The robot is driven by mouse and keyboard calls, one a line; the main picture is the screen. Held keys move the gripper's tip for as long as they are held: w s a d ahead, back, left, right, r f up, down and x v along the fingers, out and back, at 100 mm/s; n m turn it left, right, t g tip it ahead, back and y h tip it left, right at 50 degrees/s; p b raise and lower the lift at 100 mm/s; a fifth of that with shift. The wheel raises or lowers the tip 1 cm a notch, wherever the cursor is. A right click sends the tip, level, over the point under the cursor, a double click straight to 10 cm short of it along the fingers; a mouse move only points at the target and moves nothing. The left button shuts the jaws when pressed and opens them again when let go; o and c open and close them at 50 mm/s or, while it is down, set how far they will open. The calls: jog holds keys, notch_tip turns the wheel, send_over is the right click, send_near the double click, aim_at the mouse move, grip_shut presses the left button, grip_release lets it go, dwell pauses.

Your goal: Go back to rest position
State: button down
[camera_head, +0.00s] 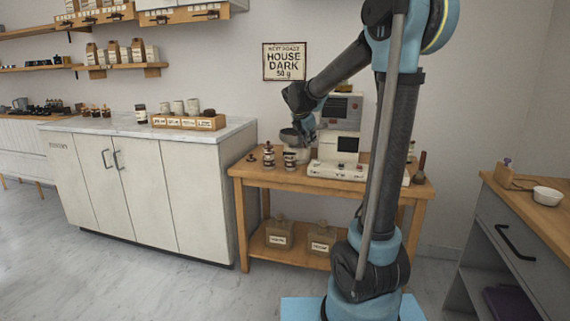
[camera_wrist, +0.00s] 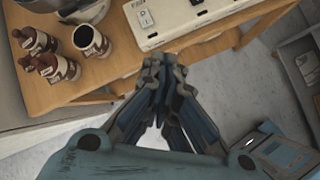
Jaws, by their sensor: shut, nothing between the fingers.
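My gripper (camera_wrist: 163,90) is shut and empty in the wrist view, its fingertips meeting over the front edge of the wooden cart table. In the head view my arm rises from its blue base and bends left, and its end hangs above the left part of the wooden cart (camera_head: 330,186). The fingertips are hard to make out there. The gripper appears apart from the things on the cart.
A white coffee machine (camera_head: 340,125) stands on the cart. Dark-topped bottles (camera_wrist: 45,50) and an open labelled cup (camera_wrist: 91,41) stand left of my gripper. A white cabinet (camera_head: 140,190) is at left, a grey counter with a white bowl (camera_head: 547,196) at right. Floor (camera_head: 150,285) in front is clear.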

jog(key=s+d+f+m+g, duration=0.1)
jog(key=s+d+f+m, duration=0.2)
jog(key=s, duration=0.5)
jog(key=s+d+f+m+g+y, duration=0.1)
jog(key=s+d+m, duration=0.1)
jog(key=s+m, duration=0.4)
jog(key=s+d+f+m+g, duration=0.1)
jog(key=s+d+f+m, duration=0.15)
jog(key=s, duration=0.65)
jog(key=s+f+m+y, duration=0.1)
jog(key=s+f+m, duration=0.5)
jog(key=s, duration=0.3)
jog(key=s+f+m+g+y, duration=0.1)
jog(key=s+f+m, duration=0.4)
jog(key=s, duration=0.5)
jog(key=shift+d+f+m, duration=0.35)
jog(key=shift+d+m, duration=0.05)
jog(key=shift+m, duration=0.75)
jog(key=shift+w+f, duration=0.2)
jog(key=shift+w, duration=0.25)
